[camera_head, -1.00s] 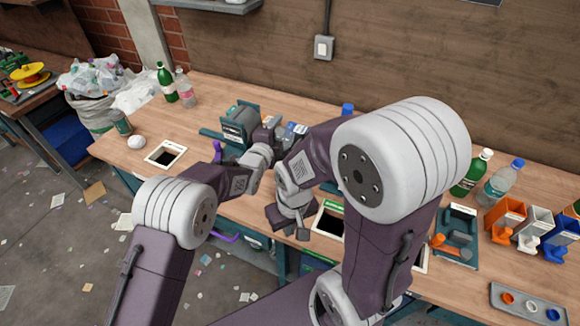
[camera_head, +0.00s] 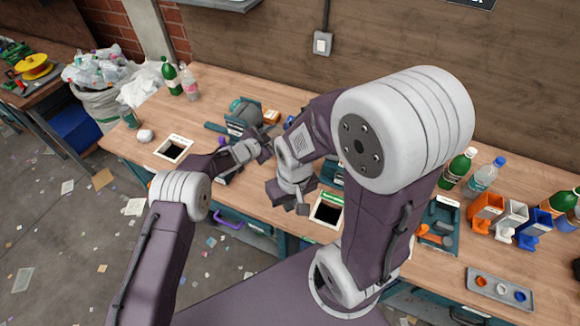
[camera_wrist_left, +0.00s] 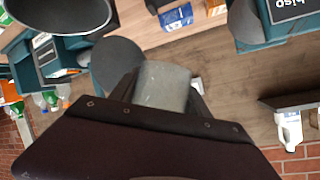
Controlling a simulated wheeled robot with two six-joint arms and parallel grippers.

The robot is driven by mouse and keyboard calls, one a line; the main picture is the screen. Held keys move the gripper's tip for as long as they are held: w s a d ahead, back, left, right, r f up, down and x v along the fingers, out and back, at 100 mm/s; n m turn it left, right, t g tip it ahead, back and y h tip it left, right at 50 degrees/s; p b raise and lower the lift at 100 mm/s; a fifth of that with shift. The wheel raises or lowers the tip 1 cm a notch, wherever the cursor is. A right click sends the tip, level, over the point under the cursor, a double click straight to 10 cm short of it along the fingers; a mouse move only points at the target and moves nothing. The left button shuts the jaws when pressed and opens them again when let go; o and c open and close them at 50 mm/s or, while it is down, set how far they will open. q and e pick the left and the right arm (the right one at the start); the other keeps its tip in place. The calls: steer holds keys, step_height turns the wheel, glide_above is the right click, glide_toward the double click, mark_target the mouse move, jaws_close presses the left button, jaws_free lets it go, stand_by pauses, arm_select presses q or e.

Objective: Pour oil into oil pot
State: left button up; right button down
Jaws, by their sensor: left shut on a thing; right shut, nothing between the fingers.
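My left gripper (camera_head: 264,146) is over the middle of the workbench, beside a grey and teal device (camera_head: 244,116). In the left wrist view it is shut on a grey cylindrical thing (camera_wrist_left: 162,86); my arm hides most of this in the head view. A grey round shape (camera_wrist_left: 117,62) lies just left of the held thing, and a dark round shape with a pale rim (camera_wrist_left: 62,14) is at the top left. I cannot tell whether either is the oil pot. My right gripper (camera_head: 290,204) is shut and empty, pointing down near the bench's front. No oil is visible.
Green and clear bottles (camera_head: 457,168) stand at the right, near orange, white and blue bins (camera_head: 487,207). A grey tray (camera_head: 500,290) lies at the front right. Square openings (camera_head: 173,149) are cut in the bench. More bottles (camera_head: 170,76) stand at the far left.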

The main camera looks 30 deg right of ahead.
arm_select(q)
steer(key=shift+w+a+r, duration=0.1)
steer(key=shift+w+r, duration=0.2)
steer(key=shift+w+a+r+n+g, duration=0.1)
steer(key=shift+w+r+n+g, duration=0.15)
steer(key=shift+n+g, duration=0.35)
steer(key=shift+n+h+b, duration=0.3)
steer(key=shift+h+b, duration=0.1)
steer(key=shift+b, duration=0.05)
steer(key=n+b, duration=0.1)
steer(key=b, duration=0.2)
steer(key=shift+w+a+f+g, duration=0.1)
steer(key=shift+w+f+g, duration=0.2)
steer(key=shift+f+g, duration=0.1)
steer(key=shift+w+b, duration=0.1)
steer(key=shift+b, duration=0.3)
steer(key=shift+r+h, duration=0.2)
steer(key=shift+h, duration=0.1)
